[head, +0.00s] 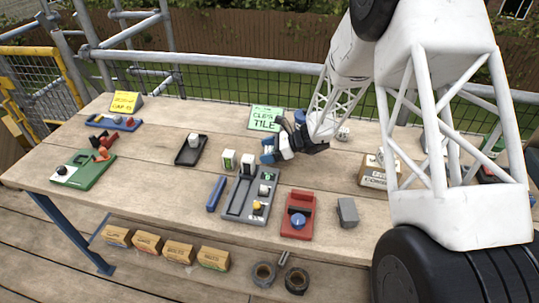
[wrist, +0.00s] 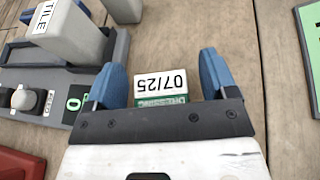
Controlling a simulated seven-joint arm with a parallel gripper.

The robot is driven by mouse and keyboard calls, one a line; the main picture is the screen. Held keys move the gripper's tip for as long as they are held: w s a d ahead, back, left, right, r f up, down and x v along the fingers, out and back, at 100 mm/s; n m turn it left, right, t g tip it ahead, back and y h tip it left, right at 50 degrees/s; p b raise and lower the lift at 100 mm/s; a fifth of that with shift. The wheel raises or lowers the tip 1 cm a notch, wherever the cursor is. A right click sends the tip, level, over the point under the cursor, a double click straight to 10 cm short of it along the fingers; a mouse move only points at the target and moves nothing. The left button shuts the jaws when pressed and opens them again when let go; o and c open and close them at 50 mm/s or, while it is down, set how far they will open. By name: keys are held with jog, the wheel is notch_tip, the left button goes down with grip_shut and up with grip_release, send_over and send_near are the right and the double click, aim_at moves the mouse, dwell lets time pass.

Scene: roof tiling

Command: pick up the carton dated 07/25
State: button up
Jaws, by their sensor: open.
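The carton dated 07/25 (wrist: 161,82) shows in the wrist view as a white label face with a green band reading DRESSING, upside down in the picture. It lies between the two blue fingers of my gripper (wrist: 160,66), with a gap to the finger on each side. My gripper is open. I cannot clearly make out the 07/25 carton there.
A grey tray (head: 234,203) with small items is in front of my gripper. A green CLEAR TILE sign (head: 265,117) stands behind.

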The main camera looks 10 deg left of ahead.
jog(key=shift+a+f, duration=0.2)
jog(key=shift+a, duration=0.25)
jog(key=c, duration=1)
jog(key=shift+r, duration=0.15)
notch_tip(320, 180, up, 10)
dwell(0.5)
dwell(0.5)
